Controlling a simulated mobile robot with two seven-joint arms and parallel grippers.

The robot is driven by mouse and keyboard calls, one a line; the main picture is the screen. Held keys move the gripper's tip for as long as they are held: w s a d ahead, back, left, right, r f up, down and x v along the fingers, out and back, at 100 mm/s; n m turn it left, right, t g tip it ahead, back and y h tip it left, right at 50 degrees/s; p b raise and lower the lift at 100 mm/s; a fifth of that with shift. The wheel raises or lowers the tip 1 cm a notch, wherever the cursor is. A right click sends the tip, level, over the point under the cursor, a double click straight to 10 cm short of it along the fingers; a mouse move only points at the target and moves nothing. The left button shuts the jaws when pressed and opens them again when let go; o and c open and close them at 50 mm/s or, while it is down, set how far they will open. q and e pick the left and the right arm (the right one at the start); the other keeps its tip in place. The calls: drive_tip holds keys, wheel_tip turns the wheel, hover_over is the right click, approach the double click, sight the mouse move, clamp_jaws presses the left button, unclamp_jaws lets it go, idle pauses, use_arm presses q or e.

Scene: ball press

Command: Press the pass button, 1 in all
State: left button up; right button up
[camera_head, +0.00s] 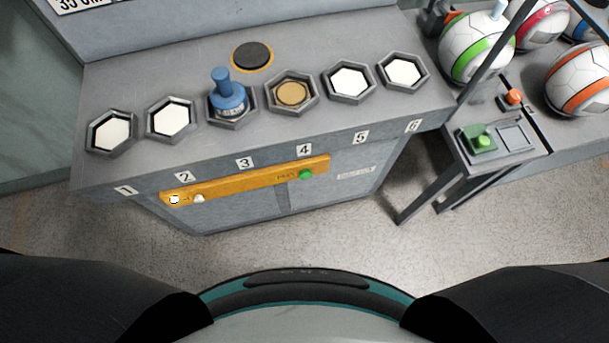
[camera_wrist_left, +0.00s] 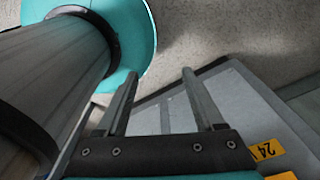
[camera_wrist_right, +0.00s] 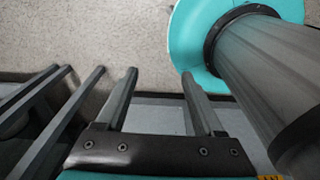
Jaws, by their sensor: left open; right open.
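A yellow-orange panel (camera_head: 245,183) runs along the front face of the grey bench. A green round button (camera_head: 306,174) sits near its right end, with small dark lettering beside it that I cannot read surely. White round parts (camera_head: 198,198) sit near the panel's left end. My left gripper (camera_wrist_left: 160,73) shows only in its wrist view; its fingers are apart and empty, over the floor and a grey surface. My right gripper (camera_wrist_right: 159,73) shows only in its wrist view, also apart and empty. Neither gripper is seen near the green button.
The bench top (camera_head: 190,70) has numbered hexagonal sockets, a blue plunger-like tool (camera_head: 228,92) at socket 3, a tan disc (camera_head: 291,93) at 4 and a dark disc (camera_head: 252,56) behind. A side stand at right carries a green box (camera_head: 481,141); several balls (camera_head: 478,48) lie beyond.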

idle(0.4)
use_arm(q)
clamp_jaws()
idle(0.4)
drive_tip(key=shift+s+a, duration=0.1)
drive_tip(key=shift+a, duration=0.05)
idle(1.1)
